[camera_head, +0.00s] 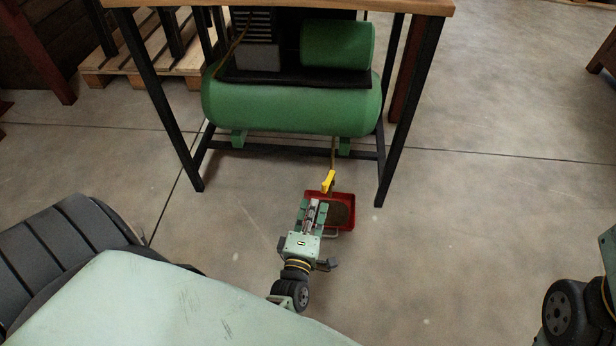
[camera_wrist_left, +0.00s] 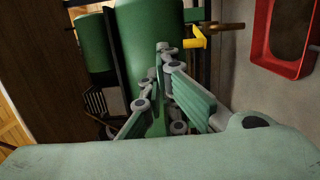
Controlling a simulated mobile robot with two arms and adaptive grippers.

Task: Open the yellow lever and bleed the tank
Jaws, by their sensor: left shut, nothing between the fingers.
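The green tank (camera_head: 290,107) lies under the table; it also fills the upper middle of the left wrist view (camera_wrist_left: 148,35). The yellow lever (camera_head: 328,181) is at the end of a thin pipe coming down from the tank. In the left wrist view the lever (camera_wrist_left: 199,38) is to the right of my fingertips, with a gap in the picture. My left gripper (camera_head: 315,204) is shut and empty, just in front of the lever and over the left side of the red tray. My right gripper is out of view; only part of my right arm shows at the right edge.
The red tray (camera_head: 353,203) with a brown inside sits on the floor below the lever; it also shows in the left wrist view (camera_wrist_left: 258,45). Black table legs (camera_head: 398,125) stand on both sides of the tank. A wooden pallet (camera_head: 95,80) lies behind left. The floor at right is clear.

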